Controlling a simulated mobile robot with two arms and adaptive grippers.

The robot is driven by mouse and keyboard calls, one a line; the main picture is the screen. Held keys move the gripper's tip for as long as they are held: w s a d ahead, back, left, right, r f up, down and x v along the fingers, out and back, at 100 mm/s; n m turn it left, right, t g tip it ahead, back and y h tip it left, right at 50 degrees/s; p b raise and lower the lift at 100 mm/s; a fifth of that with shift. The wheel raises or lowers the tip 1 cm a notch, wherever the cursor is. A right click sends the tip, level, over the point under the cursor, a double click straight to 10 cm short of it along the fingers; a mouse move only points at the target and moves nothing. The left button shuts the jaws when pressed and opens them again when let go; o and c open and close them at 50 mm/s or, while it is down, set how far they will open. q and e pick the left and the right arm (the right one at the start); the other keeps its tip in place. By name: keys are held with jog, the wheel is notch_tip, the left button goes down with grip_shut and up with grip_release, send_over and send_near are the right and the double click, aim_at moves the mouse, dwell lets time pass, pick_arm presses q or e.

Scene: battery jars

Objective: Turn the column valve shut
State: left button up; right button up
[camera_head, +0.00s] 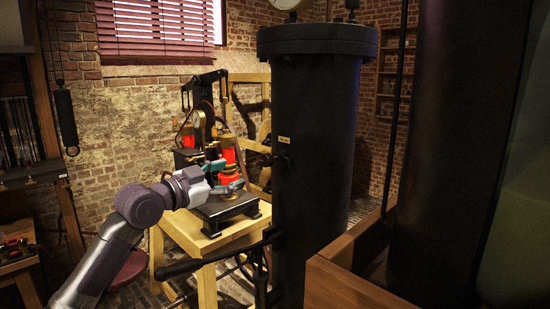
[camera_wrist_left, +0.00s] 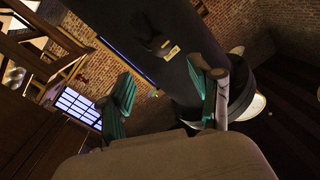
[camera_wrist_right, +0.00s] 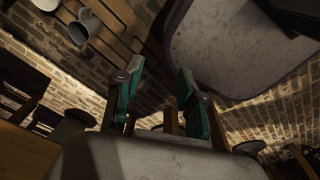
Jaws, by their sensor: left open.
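The tall black column (camera_head: 315,190) stands right of centre in the head view, with a flanged top. It carries a small pale label (camera_head: 284,139) and a small dark fitting (camera_head: 281,161) just below it; I cannot tell if this is the valve or how it is turned. My left gripper (camera_head: 228,176) is open and empty, left of the column and apart from it. In the left wrist view, the column (camera_wrist_left: 140,63) lies beyond the open fingers (camera_wrist_left: 161,80), with its label (camera_wrist_left: 171,51) showing. My right gripper (camera_wrist_right: 158,88) is open and empty in the right wrist view.
A wooden stand (camera_head: 205,245) with a black-based apparatus (camera_head: 228,208) and red jars (camera_head: 228,152) is behind my left gripper. A wooden ledge (camera_head: 345,285) is at the lower right. A mug (camera_wrist_right: 80,32) lies on slats in the right wrist view.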

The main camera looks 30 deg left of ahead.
aim_at(263, 162)
pick_arm(q)
jog(key=p+x, duration=0.3)
jog(key=x, duration=0.3)
jog(key=p+x, duration=0.3)
jog(key=x, duration=0.3)
jog(key=shift+w+r+p, duration=0.2)
jog(key=shift+w+p, duration=0.1)
jog(key=shift+w+d+f, duration=0.15)
jog(key=shift+w+d, duration=0.05)
jog(key=shift+w, duration=0.25)
pick_arm(e)
notch_tip(263, 162, up, 7)
jog(key=s, duration=0.1)
jog(key=shift+d, duration=0.3)
